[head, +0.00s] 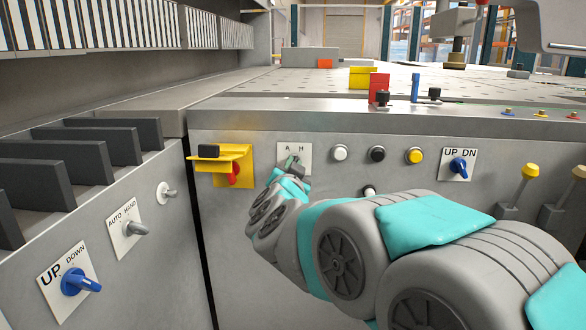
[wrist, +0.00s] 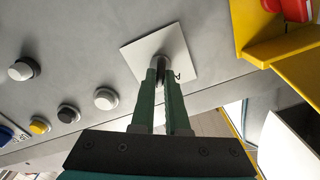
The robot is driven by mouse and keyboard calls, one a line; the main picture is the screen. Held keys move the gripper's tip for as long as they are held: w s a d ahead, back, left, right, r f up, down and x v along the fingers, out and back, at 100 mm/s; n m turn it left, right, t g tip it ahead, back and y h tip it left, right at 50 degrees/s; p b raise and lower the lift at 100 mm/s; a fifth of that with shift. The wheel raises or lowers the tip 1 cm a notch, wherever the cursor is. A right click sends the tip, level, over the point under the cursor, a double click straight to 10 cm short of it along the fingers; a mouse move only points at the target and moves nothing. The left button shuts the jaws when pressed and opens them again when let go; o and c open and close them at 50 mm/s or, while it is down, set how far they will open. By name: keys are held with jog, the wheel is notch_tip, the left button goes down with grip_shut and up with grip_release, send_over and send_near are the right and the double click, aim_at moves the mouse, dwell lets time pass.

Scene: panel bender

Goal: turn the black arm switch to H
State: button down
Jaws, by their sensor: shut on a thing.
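The black arm switch (wrist: 161,64) sits on a white plate marked A and H (head: 302,149) on the front panel of the machine. The plate also shows in the wrist view (wrist: 178,42), where the letter A is beside the right finger. My gripper (wrist: 161,72) is shut on the switch, one green finger on each side of it. In the head view my gripper (head: 293,163) reaches the plate from below right and covers the switch. Which letter the switch points to cannot be told, as the fingers hide most of it.
A yellow bracket with a red knob (head: 233,174) projects left of the plate. White (head: 340,152), black (head: 377,154) and yellow (head: 414,155) buttons are to the right, then a blue UP DN switch (head: 459,167). The left panel carries an AUTO HAND switch (head: 135,229) and a blue UP DOWN switch (head: 80,282).

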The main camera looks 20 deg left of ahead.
dwell(0.4)
jog(key=c, duration=0.9)
grip_release()
jog(key=shift+v, duration=3.9)
